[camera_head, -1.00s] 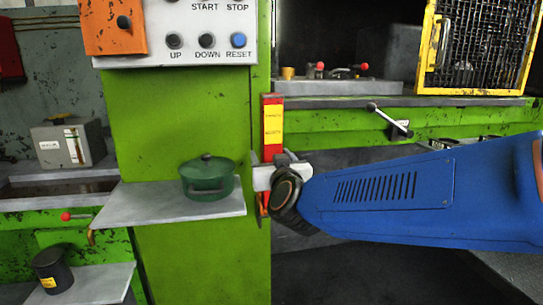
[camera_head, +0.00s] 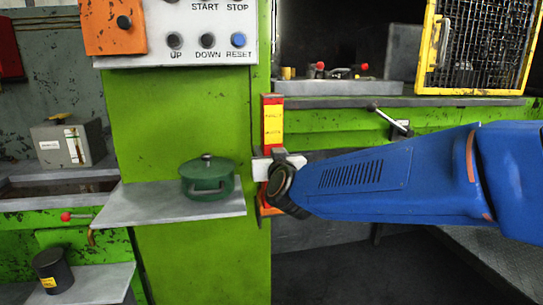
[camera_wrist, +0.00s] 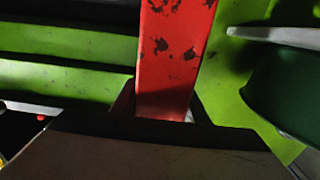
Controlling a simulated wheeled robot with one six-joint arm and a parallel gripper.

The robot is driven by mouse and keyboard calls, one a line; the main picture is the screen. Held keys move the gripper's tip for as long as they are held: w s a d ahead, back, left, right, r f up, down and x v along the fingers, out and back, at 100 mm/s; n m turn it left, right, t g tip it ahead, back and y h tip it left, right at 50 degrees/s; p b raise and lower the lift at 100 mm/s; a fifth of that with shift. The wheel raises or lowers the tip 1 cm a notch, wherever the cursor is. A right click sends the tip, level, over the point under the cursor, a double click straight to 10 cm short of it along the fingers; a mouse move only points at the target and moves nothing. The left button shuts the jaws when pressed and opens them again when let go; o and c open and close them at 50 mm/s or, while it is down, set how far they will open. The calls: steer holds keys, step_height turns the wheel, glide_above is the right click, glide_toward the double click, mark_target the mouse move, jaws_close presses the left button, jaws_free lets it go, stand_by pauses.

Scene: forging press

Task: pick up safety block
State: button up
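The safety block (camera_head: 273,122) is an upright red bar with a yellow label, standing at the right edge of the green press column. My gripper (camera_head: 268,168) is at its lower half, coming from the right, and hides part of it. More red shows below the gripper. In the wrist view the block's worn red face (camera_wrist: 175,55) runs down between the finger ends, with my gripper (camera_wrist: 162,112) close along both its sides. Whether the fingers press on it cannot be told.
A green lidded pot (camera_head: 208,178) stands on a grey shelf (camera_head: 140,205) just left of the block. A control panel (camera_head: 190,35) is above. A dark canister (camera_head: 52,270) is lower left.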

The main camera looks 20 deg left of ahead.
jaws_close()
steer(key=shift+r, duration=0.1)
steer(key=shift+r, duration=0.1)
